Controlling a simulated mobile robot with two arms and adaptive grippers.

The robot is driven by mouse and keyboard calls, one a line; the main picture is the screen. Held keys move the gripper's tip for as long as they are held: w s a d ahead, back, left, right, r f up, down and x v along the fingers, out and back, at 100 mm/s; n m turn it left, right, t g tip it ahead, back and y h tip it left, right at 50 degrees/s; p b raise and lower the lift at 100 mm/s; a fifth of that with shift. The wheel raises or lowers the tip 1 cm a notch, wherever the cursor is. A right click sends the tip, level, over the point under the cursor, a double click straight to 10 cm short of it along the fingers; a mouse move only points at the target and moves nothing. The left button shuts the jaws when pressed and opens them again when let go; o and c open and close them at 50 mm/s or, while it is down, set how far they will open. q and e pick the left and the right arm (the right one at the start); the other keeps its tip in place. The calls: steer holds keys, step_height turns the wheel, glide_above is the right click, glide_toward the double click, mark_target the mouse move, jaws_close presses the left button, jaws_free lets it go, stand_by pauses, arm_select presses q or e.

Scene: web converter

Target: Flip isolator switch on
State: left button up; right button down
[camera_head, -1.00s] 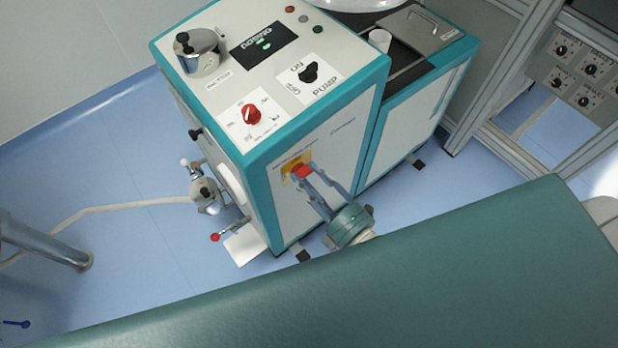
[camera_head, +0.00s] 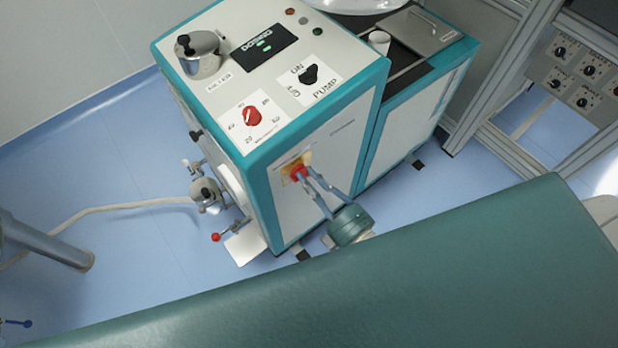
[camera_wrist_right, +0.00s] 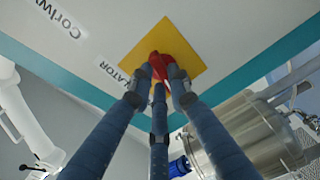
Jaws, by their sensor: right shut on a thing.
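The isolator switch is a red knob (camera_head: 298,174) on a yellow square plate (camera_head: 304,159), set on the front panel of the white and teal machine (camera_head: 330,148). In the right wrist view the red knob (camera_wrist_right: 160,62) sits on the yellow plate (camera_wrist_right: 182,38), beside a label partly reading "ATOR". My right gripper (camera_head: 301,178) reaches the panel with its fingers closed around the red knob. In the wrist view its fingers (camera_wrist_right: 160,76) touch the knob and hide part of it. My left gripper is not in view.
The machine's top carries a red dial (camera_head: 251,117), a black pump knob (camera_head: 309,75), a lit display (camera_head: 263,50) and a steel pot (camera_head: 199,52). A valve with a red-tipped lever (camera_head: 215,237) sticks out at its left.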

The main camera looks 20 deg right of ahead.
steer(key=m+p, duration=0.1)
steer(key=m, duration=0.2)
steer(key=shift+d+m, duration=0.1)
steer(key=shift+m, duration=0.3)
steer(key=shift+f+m+p, duration=0.15)
steer(key=shift+m+p, duration=0.25)
steer(key=shift+m, duration=2.45)
steer(key=shift+f+m+p, duration=0.15)
steer(key=shift+m+p, duration=0.25)
steer(key=shift+m, duration=2.45)
steer(key=c, duration=1.6)
jaws_free()
steer(key=shift+c, duration=0.2)
steer(key=shift+d, duration=0.1)
steer(key=v, duration=1.2)
